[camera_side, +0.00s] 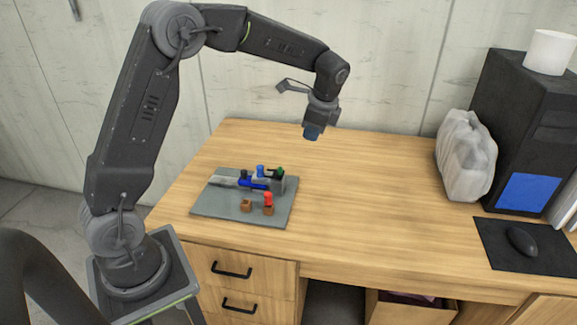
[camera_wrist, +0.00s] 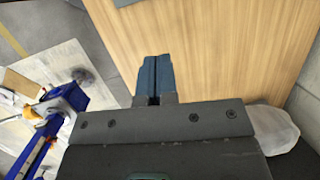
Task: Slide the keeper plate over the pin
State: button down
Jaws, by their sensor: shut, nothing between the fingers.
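My gripper (camera_side: 312,133) is shut and empty, with blue fingers pointing down. It is raised above the desk, up and to the right of the grey board (camera_side: 218,208). In the wrist view the closed fingers (camera_wrist: 155,62) have bare wood beyond them. On the board are a blue part lying flat (camera_side: 252,184), a small upright blue piece (camera_side: 260,171), a dark block with a green top (camera_side: 279,181) and a red piece (camera_side: 268,198). I cannot tell which of these is the keeper plate or the pin. Blue parts (camera_wrist: 65,100) also show at the left of the wrist view.
Two small brown blocks stand at the board's front, the left one (camera_side: 246,205) apart from the red piece. A plastic bag (camera_side: 466,155), a black computer tower (camera_side: 518,130) and a mouse (camera_side: 521,241) on a dark mat are at the right. The desk's middle is clear.

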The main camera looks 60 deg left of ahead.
jog(key=w+a+f+m+g, duration=0.1)
jog(key=w+a+f+m, duration=0.15)
jog(key=f, duration=0.35)
send_near(274, 174)
jog(key=w+d+f, duration=0.4)
jog(key=f, duration=0.1)
jog(key=shift+g+y, duration=0.3)
jog(key=shift+s+a, duration=0.6)
jog(key=shift+a, duration=0.2)
jog(key=shift+s+a, duration=0.6)
jog(key=shift+a, duration=0.2)
jog(key=shift+s+a, duration=1.15)
jog(key=shift+s, duration=0.05)
jog(key=shift+f, duration=0.1)
jog(key=shift+d, duration=0.1)
